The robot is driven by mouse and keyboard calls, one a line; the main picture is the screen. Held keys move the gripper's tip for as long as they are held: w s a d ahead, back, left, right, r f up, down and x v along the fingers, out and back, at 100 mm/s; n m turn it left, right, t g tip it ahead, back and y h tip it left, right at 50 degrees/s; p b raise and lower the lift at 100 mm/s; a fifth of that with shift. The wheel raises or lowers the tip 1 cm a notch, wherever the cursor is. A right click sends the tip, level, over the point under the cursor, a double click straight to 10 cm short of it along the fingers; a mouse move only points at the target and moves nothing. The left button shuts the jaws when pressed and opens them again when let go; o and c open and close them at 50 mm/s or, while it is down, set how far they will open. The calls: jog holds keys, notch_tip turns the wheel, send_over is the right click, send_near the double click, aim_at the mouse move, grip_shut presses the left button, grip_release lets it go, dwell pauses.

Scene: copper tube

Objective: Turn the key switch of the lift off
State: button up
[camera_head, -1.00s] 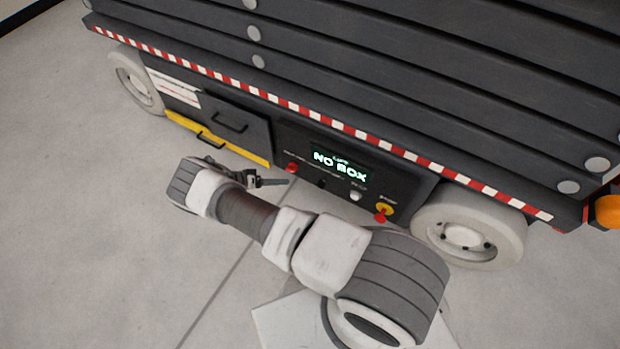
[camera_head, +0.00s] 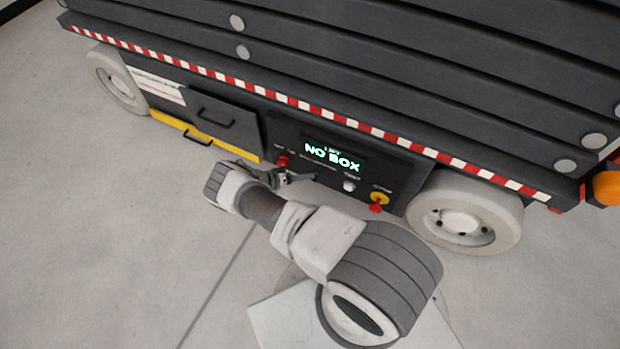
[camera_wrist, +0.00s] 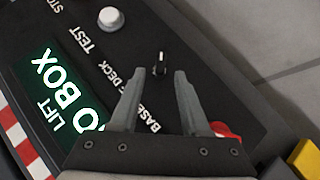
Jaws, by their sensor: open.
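The key switch (camera_wrist: 160,63) is a small dark key with a light edge on the lift's black control panel (camera_wrist: 205,60). In the wrist view it stands just beyond the tips of my gripper (camera_wrist: 159,76), about midway between them. The two fingers are apart with nothing held. In the head view my gripper (camera_head: 300,178) is at the panel front, and I cannot make out the key there. The label next to the key reads BASE and DECK. The lit display (camera_head: 333,156) reads LIFT NO BOX.
A red knob (camera_head: 283,161) sits left of the display, close to my gripper. A white TEST button (camera_head: 349,186) and a red-and-yellow stop button (camera_head: 379,200) lie to the right. A lift wheel (camera_head: 465,218) stands further right. Floor at left is clear.

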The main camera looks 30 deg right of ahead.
jog(key=shift+b+x, duration=0.3)
jog(key=shift+x, duration=1.3)
grip_shut()
